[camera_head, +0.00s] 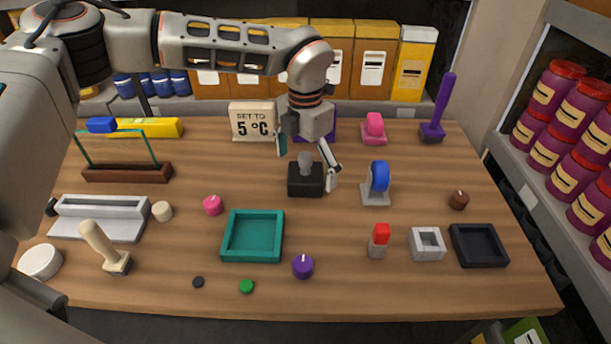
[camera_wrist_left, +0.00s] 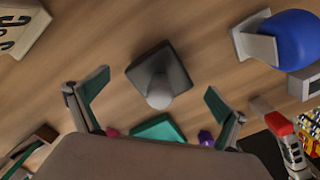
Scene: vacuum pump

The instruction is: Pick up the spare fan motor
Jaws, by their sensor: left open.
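A dark square block with a rounded grey knob on top (camera_head: 305,181) stands upright on the wooden table (camera_head: 420,290), near its middle. No label shows that it is the spare fan motor. My left gripper (camera_head: 308,160) is open above it, pointing down, with its fingers spread to either side of the knob. In the left wrist view the block (camera_wrist_left: 172,66) sits just beyond the open fingertips (camera_wrist_left: 155,93), with nothing between the fingers being held. Contact is not visible. My right gripper is not in view.
A blue round part on a grey stand (camera_head: 376,180) is close on the right. A teal tray (camera_head: 253,258) lies in front, and a "SET TO 5 °C" sign (camera_head: 252,122) stands behind. A purple-handled tool (camera_head: 438,108) stands back right. Bare table lies between the block and the tray.

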